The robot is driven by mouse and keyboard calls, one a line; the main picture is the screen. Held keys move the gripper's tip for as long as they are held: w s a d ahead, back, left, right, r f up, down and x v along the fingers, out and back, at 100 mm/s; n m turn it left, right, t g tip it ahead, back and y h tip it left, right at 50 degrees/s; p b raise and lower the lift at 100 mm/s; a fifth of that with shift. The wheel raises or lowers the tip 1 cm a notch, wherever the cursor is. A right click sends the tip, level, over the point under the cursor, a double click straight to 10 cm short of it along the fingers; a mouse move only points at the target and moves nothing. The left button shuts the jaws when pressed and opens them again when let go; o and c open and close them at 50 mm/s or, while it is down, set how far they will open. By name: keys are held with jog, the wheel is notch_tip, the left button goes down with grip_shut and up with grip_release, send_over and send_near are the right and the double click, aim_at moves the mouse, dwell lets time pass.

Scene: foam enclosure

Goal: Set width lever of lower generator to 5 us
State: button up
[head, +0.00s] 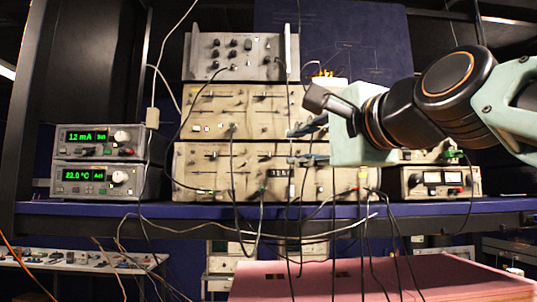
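The lower generator (200,170) is the wide beige box at the bottom of the stack on the shelf. Small levers, knobs and plugged cables cover its front. I cannot read its labels or tell which lever sets width. My gripper (293,146) reaches in from the right in front of the stack. Its two dark blue fingers are apart, one above the other, near the seam between the upper generator (205,105) and the lower one. No object shows between the fingertips. My gripper and wrist hide the right part of both generators.
A grey instrument (205,50) sits atop the stack. Two display units (72,150) stand at the left and a meter unit (415,185) at the right. Many cables hang in front of the generators and over the blue shelf edge (90,208). Pink foam (440,270) lies below.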

aim_at(271, 155)
jog(key=p+x, duration=0.2)
jog(key=x, duration=0.8)
jog(key=shift+f, duration=0.1)
grip_shut()
